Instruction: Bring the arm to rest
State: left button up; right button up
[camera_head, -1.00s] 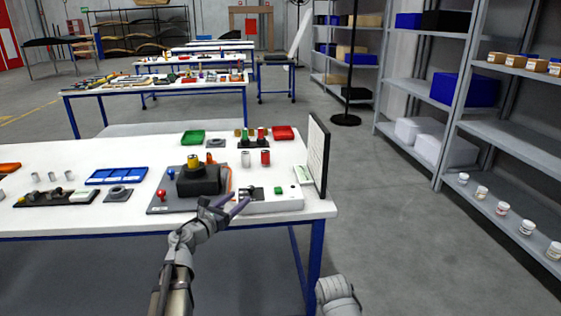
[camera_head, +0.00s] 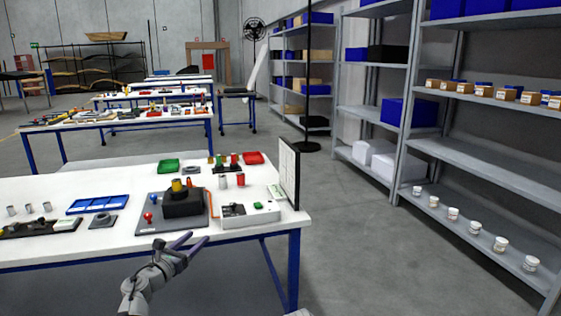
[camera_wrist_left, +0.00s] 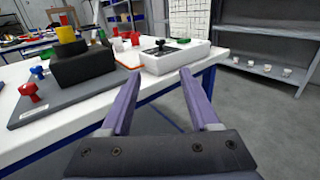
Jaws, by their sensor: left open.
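My left gripper (camera_head: 184,243) is open and empty, just in front of the table's near edge in the head view. In the left wrist view its two purple fingers (camera_wrist_left: 158,88) are spread, with nothing between them but floor and the table edge. The white table (camera_head: 130,245) stands beyond it. On it, a black block (camera_head: 183,204) with a yellow cylinder (camera_head: 177,185) on top sits on a grey plate (camera_head: 152,226), beside a white box (camera_head: 262,214). My right gripper is not in view.
A blue tray (camera_head: 98,204), a green bin (camera_head: 168,166) and a red bin (camera_head: 253,158) are on the table. A white upright panel (camera_head: 288,172) stands at its right end. Shelves (camera_head: 470,160) line the right, with open floor (camera_head: 350,240) between.

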pick_arm(q)
jog(key=s+d+f+n+g+y, duration=0.3)
jog(key=f+n+y, duration=0.3)
jog(key=n, duration=0.9)
jog(key=s+d+f+n+g+y, duration=0.2)
jog(key=s+f+n+g+y, duration=0.25)
jog(key=n, duration=0.95)
jog(key=s+d+f+n+g+h, duration=0.1)
jog(key=s+d+f+n+g, duration=0.15)
jog(key=s+d+f, duration=0.35)
jog(key=s+d+f+n+g+h, duration=0.1)
jog(key=s+d+f+n+g, duration=0.15)
jog(key=s, duration=0.45)
jog(key=s+d+f+n+g+h, duration=0.1)
jog(key=s+d+f+n+g, duration=0.15)
jog(key=s+d+g, duration=0.35)
notch_tip(320, 180, up, 16)
jog(key=s+t+p, duration=0.1)
jog(key=s+p, duration=0.1)
jog(key=p, duration=1.4)
jog(key=shift+s+d, duration=0.15)
jog(key=shift+s, duration=0.15)
